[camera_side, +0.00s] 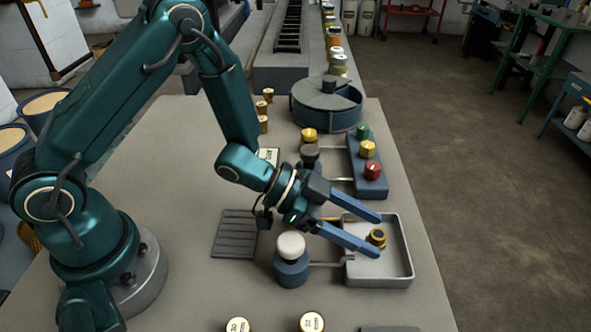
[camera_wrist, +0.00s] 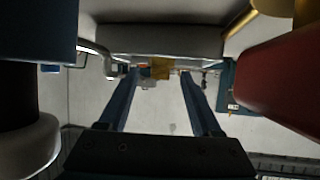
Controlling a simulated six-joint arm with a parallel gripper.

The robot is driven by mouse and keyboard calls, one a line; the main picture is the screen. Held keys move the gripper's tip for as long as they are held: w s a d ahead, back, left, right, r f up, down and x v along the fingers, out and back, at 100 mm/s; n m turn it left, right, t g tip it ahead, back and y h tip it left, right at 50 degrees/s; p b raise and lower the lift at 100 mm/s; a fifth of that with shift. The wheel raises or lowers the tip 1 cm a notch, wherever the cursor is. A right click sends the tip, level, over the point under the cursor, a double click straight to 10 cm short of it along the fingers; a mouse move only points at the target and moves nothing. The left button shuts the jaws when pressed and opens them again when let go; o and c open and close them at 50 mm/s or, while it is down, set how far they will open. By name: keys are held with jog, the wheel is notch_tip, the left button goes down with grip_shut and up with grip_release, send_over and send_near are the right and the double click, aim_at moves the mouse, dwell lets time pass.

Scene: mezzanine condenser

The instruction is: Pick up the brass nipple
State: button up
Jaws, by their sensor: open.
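The brass nipple (camera_side: 376,238) is a short brass fitting with a dark top, standing in a shallow grey tray (camera_side: 408,250) in the side view. My gripper (camera_side: 379,234) is open, with its two blue fingers reaching over the tray. In the side view the nipple shows between the fingertips; whether they are level with it or above it I cannot tell. In the wrist view the open fingers (camera_wrist: 161,72) show with a small yellowish patch between their tips; I cannot tell whether that is the nipple. No contact is visible.
A blue block with green, yellow and red knobs (camera_side: 371,170) lies behind the tray. A round divided bin (camera_side: 325,105) stands farther back.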

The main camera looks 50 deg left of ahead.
jog(key=shift+x, duration=1.3)
grip_shut()
jog(key=shift+r, duration=0.1)
